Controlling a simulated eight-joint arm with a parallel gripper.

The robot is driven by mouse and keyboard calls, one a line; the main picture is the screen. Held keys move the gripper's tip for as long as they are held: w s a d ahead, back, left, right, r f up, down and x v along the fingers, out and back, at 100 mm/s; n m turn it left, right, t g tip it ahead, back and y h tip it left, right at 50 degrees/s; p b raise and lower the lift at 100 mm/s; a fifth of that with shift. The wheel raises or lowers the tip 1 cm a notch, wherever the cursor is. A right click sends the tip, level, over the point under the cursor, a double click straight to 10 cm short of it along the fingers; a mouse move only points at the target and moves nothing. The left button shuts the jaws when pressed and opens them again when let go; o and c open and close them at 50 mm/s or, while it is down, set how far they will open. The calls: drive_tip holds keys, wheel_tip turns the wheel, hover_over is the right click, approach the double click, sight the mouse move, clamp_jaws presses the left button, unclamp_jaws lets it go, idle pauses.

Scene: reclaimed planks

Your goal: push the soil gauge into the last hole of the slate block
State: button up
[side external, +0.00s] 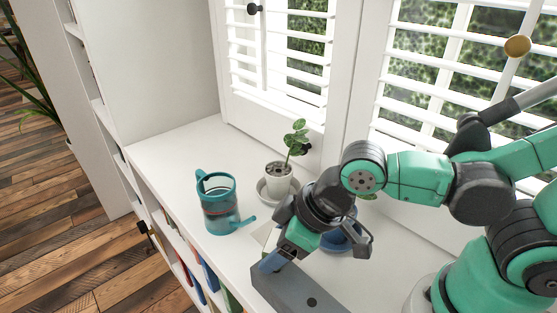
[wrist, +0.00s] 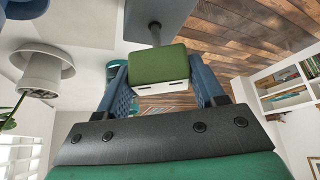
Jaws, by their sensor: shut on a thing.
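The soil gauge has a green and white head (wrist: 158,66) and a thin dark probe. My gripper (wrist: 160,78) is shut on the head, with a blue finger on each side. The probe points at the slate block (wrist: 172,10) and meets its edge in the wrist view; I cannot tell whether its tip is in a hole. In the side view the grey slate block (side external: 288,287) lies on the white sill, with one dark open hole near its right end.
A teal watering can (side external: 217,205) stands left of my gripper, its spout towards it. A potted plant (side external: 279,183) on a saucer stands behind, and a blue pot (side external: 343,238) is behind my wrist. Books fill shelves below the sill's front edge. The sill's left part is clear.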

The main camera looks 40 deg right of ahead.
drive_tip(key=o, duration=1.5)
drive_tip(key=shift+c, duration=0.2)
drive_tip(key=shift+v, duration=2.8)
drive_tip(key=shift+r, duration=0.1)
wheel_tip(320, 180, up, 9)
